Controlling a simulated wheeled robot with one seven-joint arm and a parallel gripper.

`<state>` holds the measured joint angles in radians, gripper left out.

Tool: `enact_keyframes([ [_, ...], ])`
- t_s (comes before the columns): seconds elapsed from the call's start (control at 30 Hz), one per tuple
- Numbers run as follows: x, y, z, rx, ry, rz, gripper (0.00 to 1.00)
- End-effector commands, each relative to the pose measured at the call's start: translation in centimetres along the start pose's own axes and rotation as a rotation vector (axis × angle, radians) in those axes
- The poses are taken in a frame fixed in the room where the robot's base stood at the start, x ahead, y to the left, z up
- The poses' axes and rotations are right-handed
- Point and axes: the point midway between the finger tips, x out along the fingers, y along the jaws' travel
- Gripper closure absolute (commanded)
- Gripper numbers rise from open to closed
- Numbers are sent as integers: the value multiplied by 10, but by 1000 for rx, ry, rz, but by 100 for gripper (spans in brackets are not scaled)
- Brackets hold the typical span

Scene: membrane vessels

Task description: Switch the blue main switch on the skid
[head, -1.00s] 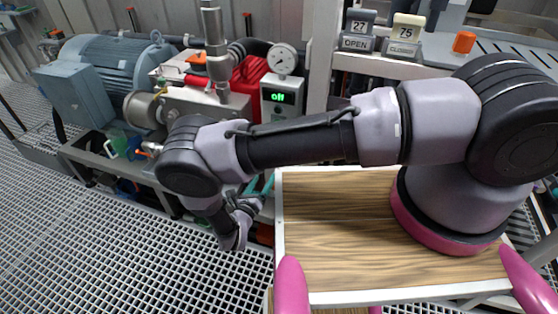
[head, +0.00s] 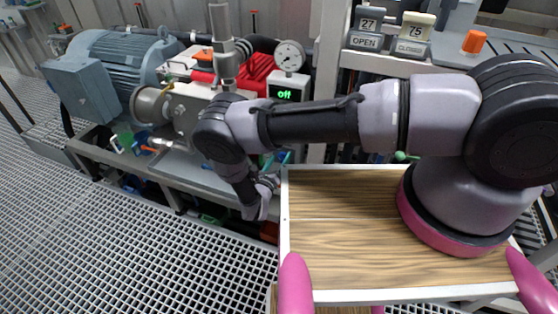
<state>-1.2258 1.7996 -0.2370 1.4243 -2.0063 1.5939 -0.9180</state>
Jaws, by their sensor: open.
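The skid (head: 150,172) is a grey frame at the left that carries a motor and a pump. A grey control box (head: 289,81) with a green display reading "off" stands on it, below a round gauge. I cannot make out a blue main switch; my forearm covers the area just below the display.
A blue-grey motor (head: 118,75) fills the skid's left. A wood-topped surface (head: 335,225) lies right of the gripper. Signs "27 OPEN" (head: 366,27) and "75 CLOSED" (head: 413,34) stand on a shelf. The grating floor (head: 130,250) is clear at front left.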

Motion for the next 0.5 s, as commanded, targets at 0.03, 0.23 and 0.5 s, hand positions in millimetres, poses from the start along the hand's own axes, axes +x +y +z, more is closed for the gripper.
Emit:
enact_keyframes([
  [0.03, 0, 0, 0, 0, 0, 0, 16],
  [0.23, 0, 0, 0, 0, 0, 0, 43],
  [0.5, -1, 0, 0, 2, 0, 0, 100],
])
